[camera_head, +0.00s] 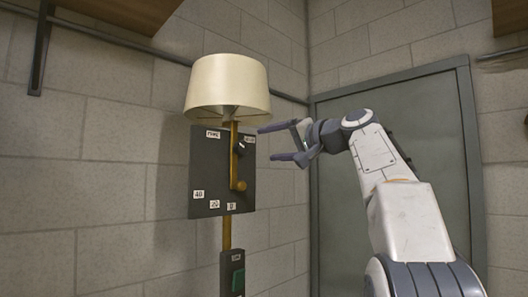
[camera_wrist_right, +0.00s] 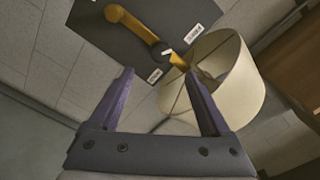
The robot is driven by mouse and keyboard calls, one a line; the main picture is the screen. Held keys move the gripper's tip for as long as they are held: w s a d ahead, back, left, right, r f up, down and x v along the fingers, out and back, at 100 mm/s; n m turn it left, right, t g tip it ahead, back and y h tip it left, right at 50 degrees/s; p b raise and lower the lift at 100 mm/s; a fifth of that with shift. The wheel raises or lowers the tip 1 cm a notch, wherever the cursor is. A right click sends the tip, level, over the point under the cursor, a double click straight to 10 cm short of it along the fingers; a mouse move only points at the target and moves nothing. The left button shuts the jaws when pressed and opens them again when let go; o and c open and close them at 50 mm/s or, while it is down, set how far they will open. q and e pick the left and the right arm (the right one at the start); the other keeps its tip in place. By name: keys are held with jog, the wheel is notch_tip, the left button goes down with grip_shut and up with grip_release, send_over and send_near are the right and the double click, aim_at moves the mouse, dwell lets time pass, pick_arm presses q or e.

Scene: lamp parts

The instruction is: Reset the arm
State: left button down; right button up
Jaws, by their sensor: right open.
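A lamp with a cream shade (camera_head: 228,85) stands at the wall in the head view, above a dark panel (camera_head: 205,170) with white labels. A brass arm (camera_head: 234,155) runs down the panel to a round knob (camera_head: 238,186). My right gripper (camera_head: 265,144) is open and empty, just right of the panel. In the right wrist view the gripper (camera_wrist_right: 165,82) has its fingers apart, with the panel (camera_wrist_right: 95,25), brass arm (camera_wrist_right: 130,25) and shade (camera_wrist_right: 225,80) beyond them. My left gripper is not in view.
A green-buttoned box (camera_head: 232,275) sits on the brass pole below the panel. A grey door (camera_head: 430,120) is behind my right arm. Wooden shelves (camera_head: 125,12) are at the top.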

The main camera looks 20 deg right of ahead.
dwell(0.5)
jog(key=w+a+f+n+g, duration=0.2)
jog(key=a+f+g, duration=0.3)
jog(key=a+f, duration=0.95)
jog(key=s+a+f+n+g, duration=0.1)
jog(key=s+a+f+g, duration=0.2)
jog(key=a+f, duration=0.35)
jog(key=s+a+f+n+g, duration=0.1)
jog(key=s+a+f+g, duration=0.2)
jog(key=f, duration=0.6)
jog(key=s+a+f+n+g+h, duration=0.1)
jog(key=s+a+f+n+g, duration=0.3)
jog(key=s+f, duration=0.95)
jog(key=s+d+f+n+g+h, duration=0.1)
jog(key=s+f+n+h, duration=0.1)
jog(key=s+f, duration=0.4)
jog(key=s+d+f+n+g+h, duration=0.1)
jog(key=s+d+f+n+h, duration=0.1)
jog(key=s+f+n, duration=0.2)
jog(key=s+f, duration=0.3)
jog(key=s, duration=0.4)
jog(key=shift+s+d, duration=0.15)
jog(key=shift+s, duration=0.1)
